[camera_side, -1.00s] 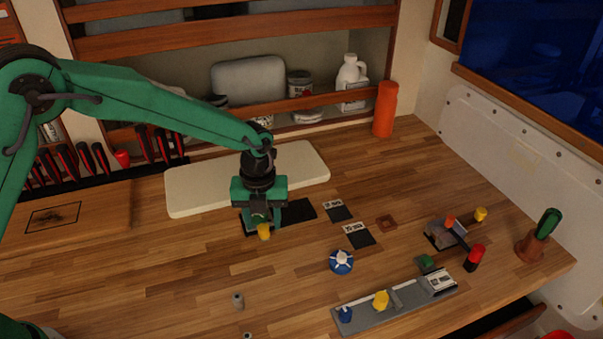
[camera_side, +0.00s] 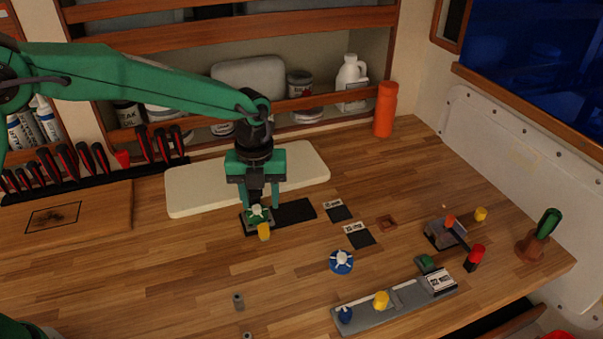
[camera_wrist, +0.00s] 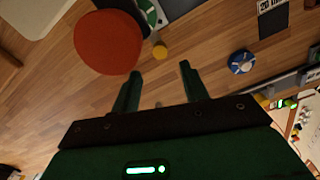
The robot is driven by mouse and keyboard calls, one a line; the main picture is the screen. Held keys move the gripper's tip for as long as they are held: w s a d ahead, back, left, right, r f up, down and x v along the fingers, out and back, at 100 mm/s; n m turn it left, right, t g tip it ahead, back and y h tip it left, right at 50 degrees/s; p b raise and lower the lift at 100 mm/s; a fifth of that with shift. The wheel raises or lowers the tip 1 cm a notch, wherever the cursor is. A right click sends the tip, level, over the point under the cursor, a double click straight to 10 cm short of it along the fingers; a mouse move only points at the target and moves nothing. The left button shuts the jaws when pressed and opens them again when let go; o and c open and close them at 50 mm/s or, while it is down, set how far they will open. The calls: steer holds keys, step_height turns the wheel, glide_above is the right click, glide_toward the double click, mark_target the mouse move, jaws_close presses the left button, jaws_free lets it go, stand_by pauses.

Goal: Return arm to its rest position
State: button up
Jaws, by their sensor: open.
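In the side view the fingertips overlap the fixture's top, so the exact gap is hard to judge. A large orange-red disc (camera_wrist: 105,42) there partly covers the view near the fixture. My upper arm reaches in from the left.
A pale board (camera_side: 190,190) lies behind my gripper. A blue-and-white knob (camera_side: 341,262), a grey rail (camera_side: 365,317) with several parts, and another fixture (camera_side: 438,233) stand to the right. Red-handled tools (camera_side: 80,160) line the back left. The front-middle bench is mostly clear.

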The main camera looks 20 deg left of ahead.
steer(key=s+a+r+n+t, duration=0.3)
steer(key=s+a+r+n, duration=0.7)
steer(key=a+r+n, duration=0.4)
steer(key=s+a+n+t, duration=0.1)
steer(key=s+a+n, duration=0.2)
steer(key=s+n, duration=0.4)
steer(key=s+a+n+t, duration=0.1)
steer(key=s+a+n, duration=0.1)
steer(key=s+n, duration=0.5)
steer(key=n, duration=0.2)
steer(key=shift+s+a+n+t, duration=0.15)
steer(key=shift+a+n+t, duration=0.15)
steer(key=shift+a, duration=0.1)
